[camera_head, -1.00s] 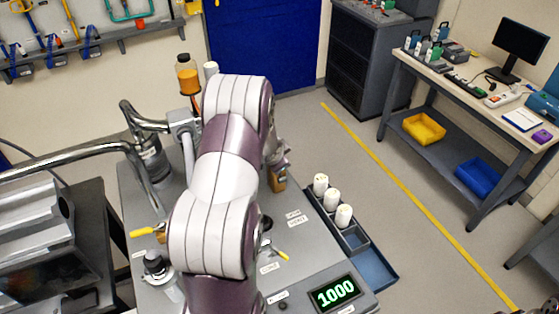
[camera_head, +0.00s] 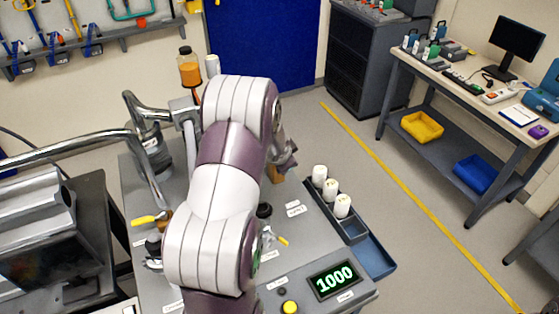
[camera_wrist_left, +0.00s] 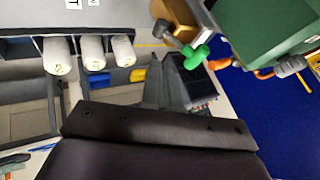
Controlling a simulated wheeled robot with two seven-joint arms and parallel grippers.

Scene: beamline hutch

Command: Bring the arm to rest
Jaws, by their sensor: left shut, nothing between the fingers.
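My left arm (camera_head: 225,190) rises from the bottom middle of the head view, over a grey bench panel (camera_head: 315,250). Its gripper (camera_head: 286,156) shows only in part behind the forearm, above the panel's far right part. In the left wrist view the dark gripper body (camera_wrist_left: 160,128) fills the bottom middle, and the fingers (camera_wrist_left: 165,85) extend from it. The gripper is shut and empty. My right gripper is not in view.
White numbered cylinders (camera_head: 330,189) stand in a dark rack (camera_head: 351,228) right of the panel. A bottle of orange liquid (camera_head: 190,72) stands behind the arm. Chrome pipes (camera_head: 80,147) and a yellow-handled valve (camera_head: 148,220) lie left. Open floor (camera_head: 430,270) is at right.

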